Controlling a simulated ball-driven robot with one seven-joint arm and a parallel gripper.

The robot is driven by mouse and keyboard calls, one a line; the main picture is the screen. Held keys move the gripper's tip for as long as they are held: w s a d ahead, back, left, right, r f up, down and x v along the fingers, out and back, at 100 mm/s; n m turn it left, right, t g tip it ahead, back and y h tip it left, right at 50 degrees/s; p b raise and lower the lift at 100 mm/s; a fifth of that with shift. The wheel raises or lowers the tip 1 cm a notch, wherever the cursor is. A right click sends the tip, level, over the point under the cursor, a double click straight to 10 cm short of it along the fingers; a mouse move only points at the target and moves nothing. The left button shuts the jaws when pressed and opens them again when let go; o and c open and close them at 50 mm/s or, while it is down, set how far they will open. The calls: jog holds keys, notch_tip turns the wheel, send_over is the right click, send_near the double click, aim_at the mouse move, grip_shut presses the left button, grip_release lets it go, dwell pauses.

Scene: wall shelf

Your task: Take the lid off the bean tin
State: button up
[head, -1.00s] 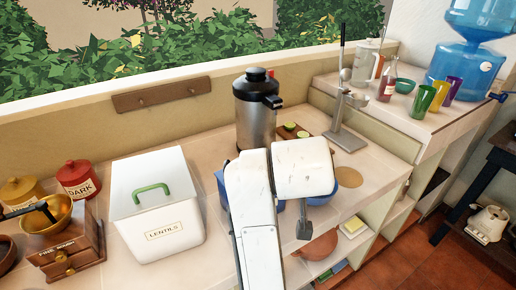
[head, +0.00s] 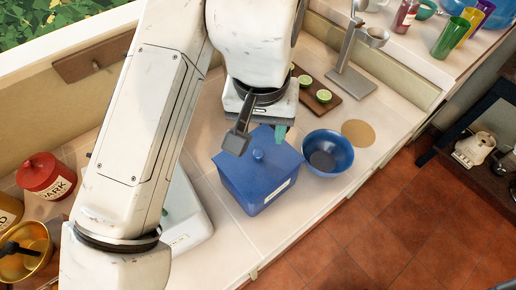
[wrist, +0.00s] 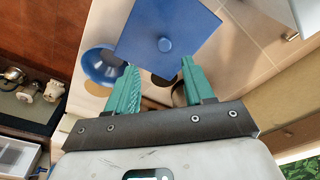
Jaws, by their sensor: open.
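A blue tin (head: 268,185) stands on the counter with its blue lid on and a round knob (head: 258,155) in the lid's middle. Its pale label is too small to read, so I cannot confirm that it is the bean tin. My gripper (head: 280,132) is above and behind the tin, apart from it, and only partly visible in the head view. In the wrist view my gripper (wrist: 160,68) has its two green fingers spread and empty. The lid (wrist: 168,28) and its knob (wrist: 165,45) appear beyond the fingertips.
A blue bowl (head: 328,152) stands close to the right of the tin. Behind are a board with cut limes (head: 323,96) and a grey metal stand (head: 352,85). A white box (head: 192,235) is at the left, partly behind my arm. The counter's front edge is near.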

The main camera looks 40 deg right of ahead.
aim_at(258, 153)
jog(key=shift+w+d+f+p, duration=0.1)
jog(key=shift+w+f+p, duration=0.1)
jog(key=shift+f, duration=1.2)
jog(key=shift+w+f+p, duration=0.2)
jog(key=shift+w+f, duration=0.05)
jog(key=shift+f, duration=1.2)
jog(key=shift+w+d+f+p, duration=0.1)
jog(key=shift+w+f+p, duration=0.1)
jog(key=shift+f, duration=1.2)
grip_shut()
